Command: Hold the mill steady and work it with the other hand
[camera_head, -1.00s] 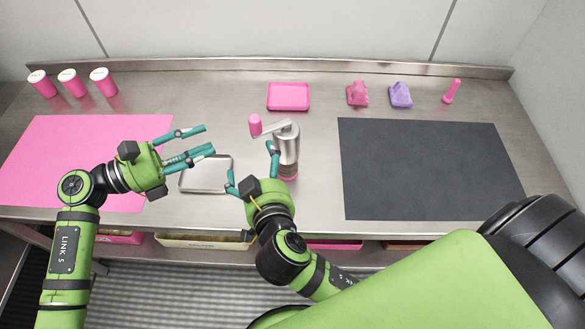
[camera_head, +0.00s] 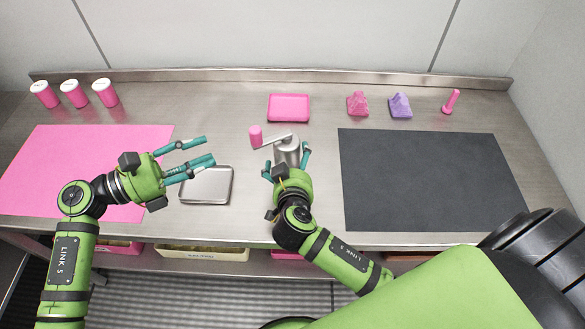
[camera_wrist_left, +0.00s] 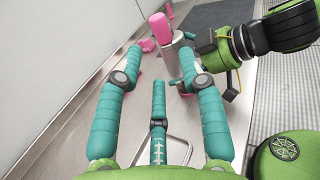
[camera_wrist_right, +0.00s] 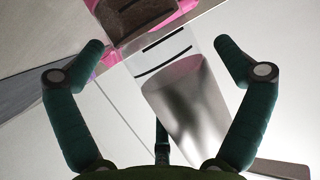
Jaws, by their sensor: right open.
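The mill (camera_head: 287,152) is a silver upright cylinder with a crank on top. The crank points left and ends in a pink knob (camera_head: 255,136). My right gripper (camera_head: 286,160) is open around the mill's body, with a finger on each side; contact cannot be told. In the right wrist view the silver body (camera_wrist_right: 185,100) stands between the spread fingers. My left gripper (camera_head: 207,150) is open and empty, left of the knob and apart from it. In the left wrist view the knob (camera_wrist_left: 160,28) shows ahead, beyond the fingers. The mill's lower part is hidden in the head view.
A silver tray (camera_head: 207,198) lies below my left gripper. A pink tray (camera_head: 288,107) stands behind the mill. A dark mat (camera_head: 430,180) is right, a pink mat (camera_head: 70,165) left. Pink cups (camera_head: 74,94) stand back left; pink and purple pieces (camera_head: 400,105) back right.

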